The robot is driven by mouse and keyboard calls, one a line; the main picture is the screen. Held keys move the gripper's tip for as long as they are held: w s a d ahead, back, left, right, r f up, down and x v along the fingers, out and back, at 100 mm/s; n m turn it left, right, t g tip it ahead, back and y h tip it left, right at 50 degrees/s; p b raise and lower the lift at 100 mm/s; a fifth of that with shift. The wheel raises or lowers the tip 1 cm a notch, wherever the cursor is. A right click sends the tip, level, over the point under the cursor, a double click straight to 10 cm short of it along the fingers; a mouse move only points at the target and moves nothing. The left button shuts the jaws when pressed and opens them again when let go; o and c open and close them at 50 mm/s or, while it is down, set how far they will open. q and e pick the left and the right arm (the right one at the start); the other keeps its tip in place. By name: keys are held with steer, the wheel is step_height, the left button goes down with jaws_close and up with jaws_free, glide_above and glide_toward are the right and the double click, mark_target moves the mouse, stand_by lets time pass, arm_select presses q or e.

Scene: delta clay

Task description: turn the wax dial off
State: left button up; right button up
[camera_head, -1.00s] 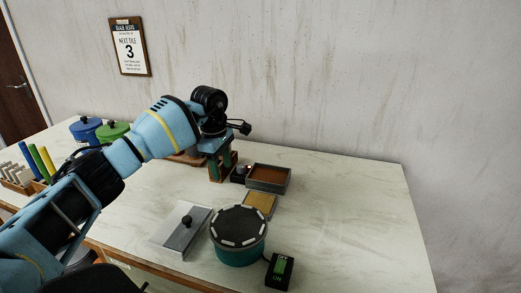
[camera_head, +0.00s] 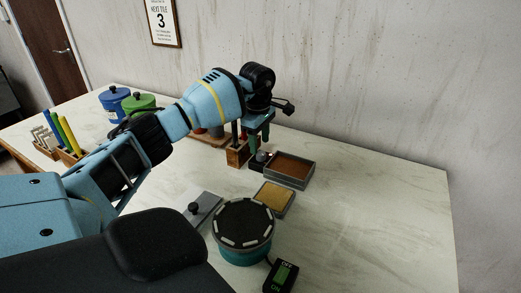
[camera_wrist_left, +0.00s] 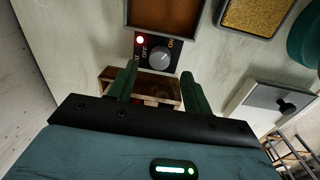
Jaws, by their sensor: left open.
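The wax dial is a grey round knob (camera_wrist_left: 160,57) on a small black box with an OFF mark at left, an orange ON mark at upper right and a lit red lamp. I cannot tell surely which mark the knob points at. In the head view the dial box (camera_head: 259,161) stands against the left end of the brown wax tray (camera_head: 290,169). My left gripper (camera_head: 259,137) is open and empty above and behind the box. In the left wrist view its green fingers (camera_wrist_left: 159,80) lie either side of the knob's line, apart from it. My right gripper is not in view.
A wooden holder (camera_head: 237,155) stands just left of the dial. A yellow tray (camera_head: 274,198), a teal turntable (camera_head: 241,251) with an OFF/ON switch (camera_head: 282,275), and a grey plate with a black knob (camera_head: 205,209) lie nearer. The table's right side is clear.

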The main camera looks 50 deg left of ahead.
mark_target(260, 153)
arm_select(q)
step_height(260, 153, down, 3)
steer(key=shift+f, duration=0.1)
steer(key=shift+w+f, duration=0.1)
steer(key=shift+f, duration=0.25)
steer(key=c, duration=1)
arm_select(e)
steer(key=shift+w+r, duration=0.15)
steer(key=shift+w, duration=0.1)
